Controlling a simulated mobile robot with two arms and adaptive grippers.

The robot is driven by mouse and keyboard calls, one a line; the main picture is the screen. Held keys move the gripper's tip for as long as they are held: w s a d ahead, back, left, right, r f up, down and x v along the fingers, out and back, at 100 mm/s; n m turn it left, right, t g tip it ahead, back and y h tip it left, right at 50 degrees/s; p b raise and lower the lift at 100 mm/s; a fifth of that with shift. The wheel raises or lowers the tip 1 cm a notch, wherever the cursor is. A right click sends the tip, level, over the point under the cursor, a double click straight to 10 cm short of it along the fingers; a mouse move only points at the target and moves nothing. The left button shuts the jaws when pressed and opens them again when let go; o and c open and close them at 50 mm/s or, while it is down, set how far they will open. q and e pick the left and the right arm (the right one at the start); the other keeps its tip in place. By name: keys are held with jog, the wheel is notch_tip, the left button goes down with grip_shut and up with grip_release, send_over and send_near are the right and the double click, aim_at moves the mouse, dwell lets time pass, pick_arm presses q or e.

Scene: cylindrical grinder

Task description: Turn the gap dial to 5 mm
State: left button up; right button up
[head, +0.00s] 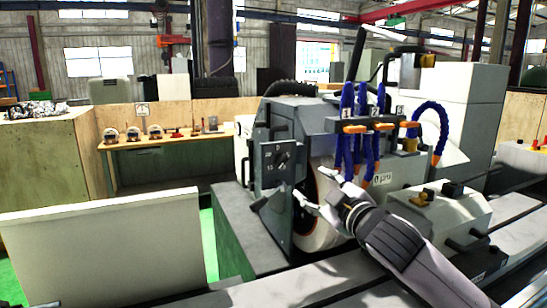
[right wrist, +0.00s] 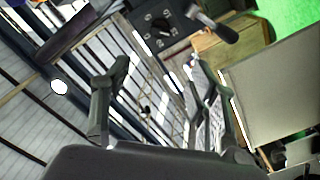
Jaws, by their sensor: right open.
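The gap dial (head: 283,159) is a small dark knob on a grey panel with number marks, on the front left of the grinder (head: 320,115). My right gripper (head: 310,183) is open and empty, to the right of the dial panel and slightly lower, apart from the dial in the picture. In the right wrist view, its two fingers (right wrist: 157,68) are spread with nothing between them. A dark plate with a round knob (right wrist: 160,31) shows beyond them at the top. My left gripper is out of view.
A grinding wheel (head: 322,222) sits right behind my right gripper. Blue coolant hoses (head: 362,130) hang above it. A pale panel (head: 110,245) stands at the left front. A wooden bench (head: 165,141) with several small items is behind. A dark handle (right wrist: 216,27) shows beside the plate.

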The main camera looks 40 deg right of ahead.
aim_at(282, 161)
jog(key=p+x, duration=0.5)
jog(key=x, duration=1.1)
jog(key=shift+w+r, duration=0.2)
jog(key=shift+w, duration=0.05)
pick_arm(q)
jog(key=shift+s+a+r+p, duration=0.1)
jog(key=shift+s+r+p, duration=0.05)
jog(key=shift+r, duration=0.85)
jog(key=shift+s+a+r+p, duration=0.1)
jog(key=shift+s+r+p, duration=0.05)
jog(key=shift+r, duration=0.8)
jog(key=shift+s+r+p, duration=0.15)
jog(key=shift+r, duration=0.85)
pick_arm(e)
jog(key=shift+w+d+f, duration=0.15)
jog(key=shift+w, duration=0.5)
jog(key=shift+c, duration=0.5)
jog(key=c, duration=1.1)
